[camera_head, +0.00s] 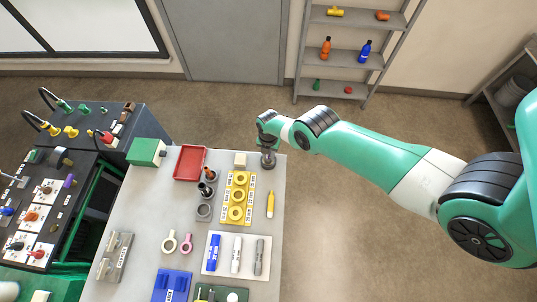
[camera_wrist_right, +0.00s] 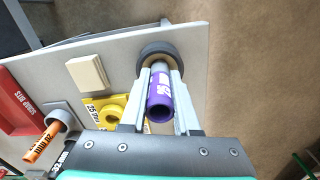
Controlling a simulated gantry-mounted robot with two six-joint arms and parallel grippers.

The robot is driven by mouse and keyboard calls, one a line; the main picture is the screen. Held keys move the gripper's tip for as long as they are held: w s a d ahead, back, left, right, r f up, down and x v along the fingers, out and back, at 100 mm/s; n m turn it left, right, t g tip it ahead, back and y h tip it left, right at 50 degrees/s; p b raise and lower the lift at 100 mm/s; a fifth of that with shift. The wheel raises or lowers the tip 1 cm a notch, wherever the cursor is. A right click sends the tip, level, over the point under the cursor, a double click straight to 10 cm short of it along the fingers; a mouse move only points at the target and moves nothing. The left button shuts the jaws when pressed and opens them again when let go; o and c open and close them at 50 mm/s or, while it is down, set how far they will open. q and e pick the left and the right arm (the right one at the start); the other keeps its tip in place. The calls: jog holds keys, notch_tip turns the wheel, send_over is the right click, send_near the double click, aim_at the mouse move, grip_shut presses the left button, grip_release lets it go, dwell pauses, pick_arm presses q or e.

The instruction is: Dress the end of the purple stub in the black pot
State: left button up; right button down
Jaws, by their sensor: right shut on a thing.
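My right gripper (camera_wrist_right: 158,85) is shut on the purple stub (camera_wrist_right: 160,95), its fingers on either side of it. The stub's open purple end faces the wrist camera, and its grey far end points at the black pot (camera_wrist_right: 172,47). That grey end overlaps the pot's round mouth; how deep it sits is hidden. In the head view my right gripper (camera_head: 266,146) is over the table's far right corner, right above the black pot (camera_head: 268,163), and the stub is hidden there. My left gripper is in neither view.
A cream block (camera_head: 240,159) stands just left of the pot, with a yellow ring tray (camera_head: 250,179) in front. A red tray (camera_head: 190,163) and a green-and-white box (camera_head: 146,152) lie farther left. The table's right edge is close to the pot.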

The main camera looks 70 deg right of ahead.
jog(key=m, duration=0.6)
jog(key=shift+m, duration=0.3)
jog(key=shift+r, duration=0.1)
notch_tip(320, 180, up, 6)
jog(key=p, duration=0.6)
